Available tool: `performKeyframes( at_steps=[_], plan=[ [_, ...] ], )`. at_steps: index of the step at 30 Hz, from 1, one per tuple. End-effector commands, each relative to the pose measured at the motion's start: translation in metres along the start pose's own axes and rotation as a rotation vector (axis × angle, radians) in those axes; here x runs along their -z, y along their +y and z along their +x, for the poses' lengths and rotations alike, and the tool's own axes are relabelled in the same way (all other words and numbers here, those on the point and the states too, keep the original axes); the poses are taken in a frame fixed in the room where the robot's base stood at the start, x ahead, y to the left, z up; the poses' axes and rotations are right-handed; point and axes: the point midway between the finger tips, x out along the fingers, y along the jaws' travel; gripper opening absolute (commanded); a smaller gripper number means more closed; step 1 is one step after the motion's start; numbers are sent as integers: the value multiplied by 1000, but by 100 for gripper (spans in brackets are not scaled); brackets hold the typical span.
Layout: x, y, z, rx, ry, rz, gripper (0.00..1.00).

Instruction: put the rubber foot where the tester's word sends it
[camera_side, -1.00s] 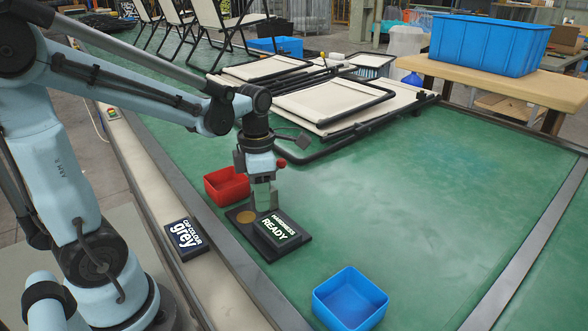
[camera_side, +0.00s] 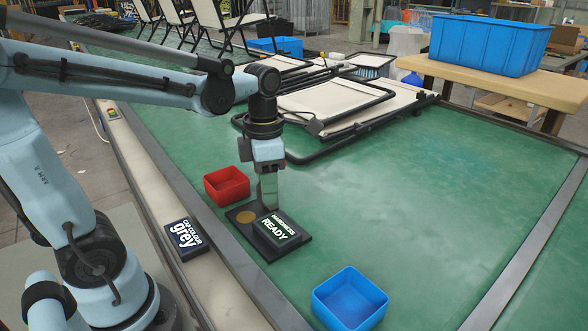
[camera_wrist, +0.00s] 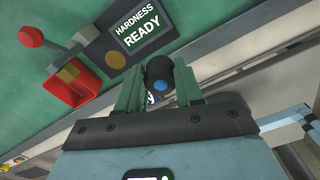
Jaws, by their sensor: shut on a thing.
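My gripper (camera_side: 267,200) points down behind the tester's screen in the side view. In the wrist view, my gripper (camera_wrist: 158,76) is shut on the rubber foot (camera_wrist: 158,68), a black round piece with a blue dot at its end. The foot cannot be made out in the side view. The tester (camera_side: 262,247) is a dark plate with a brass disc and a screen reading "HARDNESS READY"; the screen also shows in the wrist view (camera_wrist: 139,30). A red tray (camera_side: 227,187) stands behind the tester, a blue tray (camera_side: 350,300) in front right.
A sign (camera_side: 184,238) on the pale rail reads "CAP COLOUR grey". A folded lounger (camera_side: 340,105) lies behind on the green table. A red-knobbed lever (camera_wrist: 30,37) shows in the wrist view. The green surface right of the tester is clear.

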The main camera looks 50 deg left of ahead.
Motion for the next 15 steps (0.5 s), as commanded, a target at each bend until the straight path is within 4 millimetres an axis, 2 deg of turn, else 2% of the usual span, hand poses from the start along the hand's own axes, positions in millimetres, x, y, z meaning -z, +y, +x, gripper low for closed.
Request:
performKeyframes(
  at_steps=[6, 11, 12, 15],
  plan=[
    [1, 0, -38, 0, 0, 0, 2],
    [0, 0, -60, 0, 0, 0, 2],
    [0, 2, -64, 0, 0, -2, 2],
    [-1, 26, -65, 0, 0, -8, 2]
  ],
)
